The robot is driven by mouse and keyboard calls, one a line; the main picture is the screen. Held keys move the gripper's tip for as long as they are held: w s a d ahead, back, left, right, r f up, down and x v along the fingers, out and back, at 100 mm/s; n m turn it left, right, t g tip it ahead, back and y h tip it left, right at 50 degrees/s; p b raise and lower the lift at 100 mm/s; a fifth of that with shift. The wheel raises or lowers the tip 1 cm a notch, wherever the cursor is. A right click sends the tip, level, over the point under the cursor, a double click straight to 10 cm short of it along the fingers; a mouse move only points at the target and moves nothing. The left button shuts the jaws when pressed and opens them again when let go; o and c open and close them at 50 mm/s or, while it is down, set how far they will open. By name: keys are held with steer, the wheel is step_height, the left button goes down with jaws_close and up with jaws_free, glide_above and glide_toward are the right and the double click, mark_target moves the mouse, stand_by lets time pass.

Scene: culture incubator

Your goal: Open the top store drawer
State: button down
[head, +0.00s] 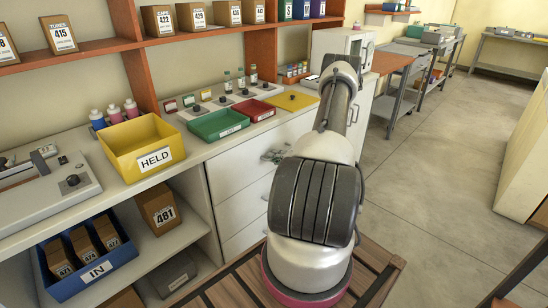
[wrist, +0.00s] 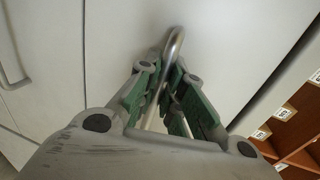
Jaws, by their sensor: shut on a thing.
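The white store drawers stand under the counter in the head view, and the top drawer front (head: 232,170) looks flush with the cabinet. My gripper (head: 272,156) is in front of that top drawer, partly hidden behind my arm. In the wrist view my gripper (wrist: 165,95) has its green-padded fingers closed around a curved metal bar handle (wrist: 175,42) on a pale front (wrist: 215,35). The handle's lower part is hidden between the fingers. A second handle (wrist: 12,78) shows on the neighbouring front at the left edge.
Above the drawers the counter holds a yellow HELD bin (head: 140,148), a green tray (head: 217,124), a red tray (head: 254,110) and a yellow tray (head: 292,101). A slatted wooden surface (head: 375,270) lies low around my arm. The floor (head: 430,180) to the right is clear.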

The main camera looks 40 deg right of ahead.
steer(key=f+v, duration=0.3)
steer(key=v, duration=1.4)
steer(key=s+f+v, duration=0.1)
steer(key=f+v, duration=0.3)
steer(key=v, duration=1.4)
steer(key=shift+s, duration=0.5)
steer(key=shift+a, duration=0.15)
steer(key=c, duration=1.5)
jaws_free()
steer(key=shift+c, duration=0.2)
steer(key=a+v, duration=0.1)
steer(key=v, duration=1)
steer(key=shift+s+d, duration=0.45)
steer(key=shift+d, duration=0.05)
